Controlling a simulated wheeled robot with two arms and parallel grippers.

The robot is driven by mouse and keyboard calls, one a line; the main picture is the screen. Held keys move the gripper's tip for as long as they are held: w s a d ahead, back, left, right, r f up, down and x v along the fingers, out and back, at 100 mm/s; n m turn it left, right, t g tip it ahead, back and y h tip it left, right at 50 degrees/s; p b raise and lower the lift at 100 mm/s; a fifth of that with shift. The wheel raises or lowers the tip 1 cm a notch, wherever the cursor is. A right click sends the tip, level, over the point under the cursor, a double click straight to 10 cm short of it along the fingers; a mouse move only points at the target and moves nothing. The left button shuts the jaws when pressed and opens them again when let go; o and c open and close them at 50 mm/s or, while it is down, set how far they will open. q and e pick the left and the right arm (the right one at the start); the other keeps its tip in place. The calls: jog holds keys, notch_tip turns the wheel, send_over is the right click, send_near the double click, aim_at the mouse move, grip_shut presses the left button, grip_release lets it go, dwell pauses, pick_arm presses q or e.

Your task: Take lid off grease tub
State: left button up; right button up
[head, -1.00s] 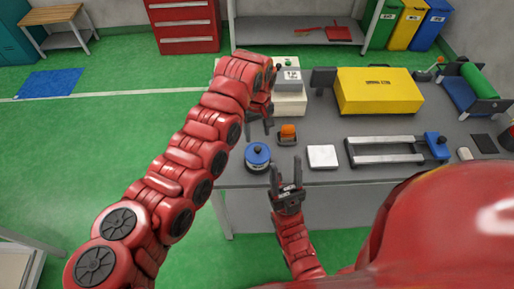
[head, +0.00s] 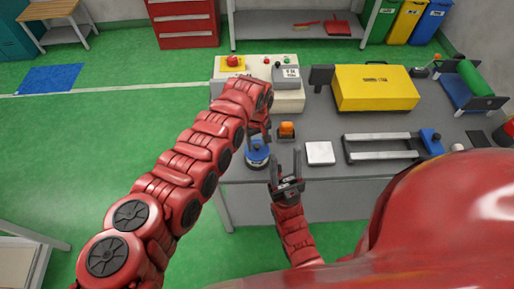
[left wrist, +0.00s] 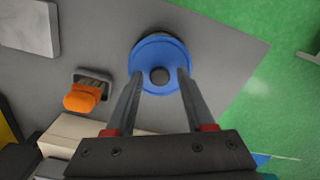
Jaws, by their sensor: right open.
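The grease tub (head: 258,163) stands near the front left corner of the grey workbench. Its round blue lid (head: 257,147) with a dark central knob is on it. In the left wrist view the blue lid (left wrist: 160,50) lies straight ahead between my fingertips. My left gripper (left wrist: 158,76) is open, its fingers on either side of the dark knob (left wrist: 159,76); I cannot tell whether they touch the lid. In the head view my left gripper (head: 262,137) partly covers the tub. My right gripper (head: 286,158) is open and empty at the bench's front edge, right of the tub.
An orange-handled brush (head: 286,131) and a white square pad (head: 320,152) lie close to the tub's right. Behind are a control box with a red button (head: 233,62) and a yellow case (head: 375,88). A metal frame (head: 380,147) lies further right. Left of the bench is open floor.

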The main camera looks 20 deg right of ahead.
pick_arm(q)
grip_shut()
jog(key=shift+w+r, duration=0.1)
jog(key=shift+r, duration=0.05)
